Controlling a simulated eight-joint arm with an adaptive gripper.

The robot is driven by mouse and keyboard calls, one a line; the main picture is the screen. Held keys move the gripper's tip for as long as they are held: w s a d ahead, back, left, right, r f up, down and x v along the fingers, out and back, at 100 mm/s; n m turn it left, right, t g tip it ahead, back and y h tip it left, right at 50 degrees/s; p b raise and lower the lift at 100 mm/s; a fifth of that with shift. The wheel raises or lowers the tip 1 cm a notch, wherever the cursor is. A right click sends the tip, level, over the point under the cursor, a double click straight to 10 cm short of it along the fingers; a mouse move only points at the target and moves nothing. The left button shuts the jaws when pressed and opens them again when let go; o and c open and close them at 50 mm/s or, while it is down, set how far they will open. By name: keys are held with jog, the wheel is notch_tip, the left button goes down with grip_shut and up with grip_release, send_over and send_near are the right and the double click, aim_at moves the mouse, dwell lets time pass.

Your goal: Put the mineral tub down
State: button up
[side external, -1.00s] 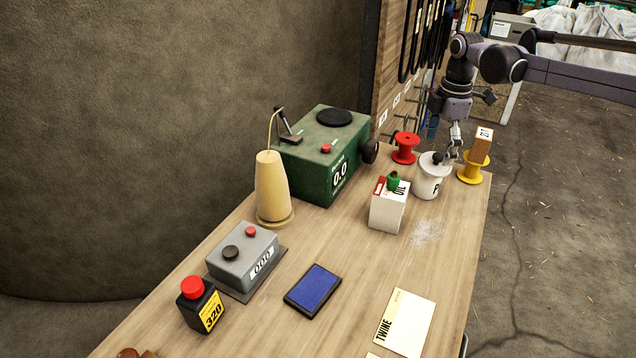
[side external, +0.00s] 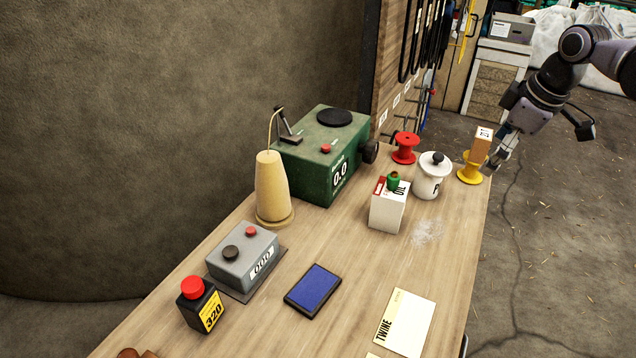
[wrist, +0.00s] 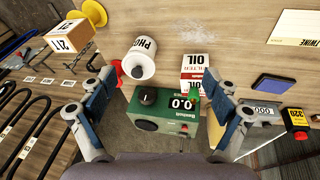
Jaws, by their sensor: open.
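The mineral tub is the white lidded tub (side external: 430,182) with a black knob, standing upright on the bench between the white oil carton and the yellow spool. In the wrist view the tub (wrist: 143,50) shows part of a label reading "PHO". My gripper (side external: 500,155) is at the bench's right edge, beside the yellow spool and apart from the tub. In the wrist view my gripper (wrist: 158,88) has its fingers wide apart with nothing held between them.
The yellow spool (side external: 470,176) carries a box marked 217 (wrist: 72,38), close to my gripper. A red spool (side external: 405,156), the oil carton (side external: 386,212) and a green scale (side external: 318,172) stand near the tub.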

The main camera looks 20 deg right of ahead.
jog(key=s+f+m+t, duration=0.1)
jog(key=s+f+m, duration=0.2)
jog(key=s, duration=0.4)
jog(key=s+f+m+t, duration=0.2)
jog(key=s+f+m, duration=0.2)
jog(key=s, duration=0.3)
jog(key=shift+d+m, duration=0.2)
jog(key=shift+m, duration=0.1)
